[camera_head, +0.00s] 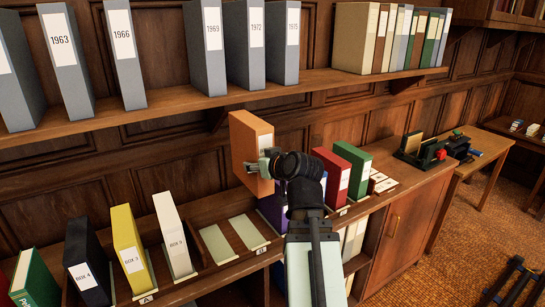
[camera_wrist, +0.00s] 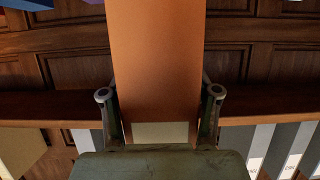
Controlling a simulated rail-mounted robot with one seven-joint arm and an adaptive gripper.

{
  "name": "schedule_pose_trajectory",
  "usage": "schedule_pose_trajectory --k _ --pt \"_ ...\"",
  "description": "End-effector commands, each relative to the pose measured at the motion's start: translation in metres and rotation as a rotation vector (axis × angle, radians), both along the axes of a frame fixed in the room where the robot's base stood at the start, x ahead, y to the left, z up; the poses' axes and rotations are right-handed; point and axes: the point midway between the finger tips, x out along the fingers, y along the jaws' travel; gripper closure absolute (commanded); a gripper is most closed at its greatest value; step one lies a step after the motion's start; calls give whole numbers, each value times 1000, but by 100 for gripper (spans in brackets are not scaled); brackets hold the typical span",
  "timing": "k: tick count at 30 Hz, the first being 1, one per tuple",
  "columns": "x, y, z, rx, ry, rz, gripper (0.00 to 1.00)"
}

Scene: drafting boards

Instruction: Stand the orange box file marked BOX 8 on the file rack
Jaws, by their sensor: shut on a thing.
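An orange box file (camera_head: 246,138) is held in the air, upright and slightly tilted, in front of the wood panelling, below the upper shelf. Its pale label is partly hidden by my gripper (camera_head: 264,165), so I cannot read its marking. My gripper is shut on the file. In the wrist view the orange file (camera_wrist: 155,60) stands between the two fingers, with the pale label at its lower end. The file rack (camera_head: 185,290) is below, with two empty pale green slots (camera_head: 215,243) between a white file and a purple file.
Black (camera_head: 85,262), yellow (camera_head: 131,245) and white (camera_head: 172,235) files stand left of the empty slots. Purple (camera_head: 272,212), red (camera_head: 350,170) and green (camera_head: 359,165) files stand right. The upper shelf (camera_head: 200,97) carries grey dated files above. A side table (camera_head: 480,150) is at the right.

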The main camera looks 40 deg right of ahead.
Motion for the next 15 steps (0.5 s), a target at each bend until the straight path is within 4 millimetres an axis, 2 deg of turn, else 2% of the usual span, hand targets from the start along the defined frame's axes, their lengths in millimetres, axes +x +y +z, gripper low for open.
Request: schedule_pose_trajectory --k 4,15 --pt "1 9 2 -2 -5 0 100" --pt "2 10 2 -1 -5 -1 100"
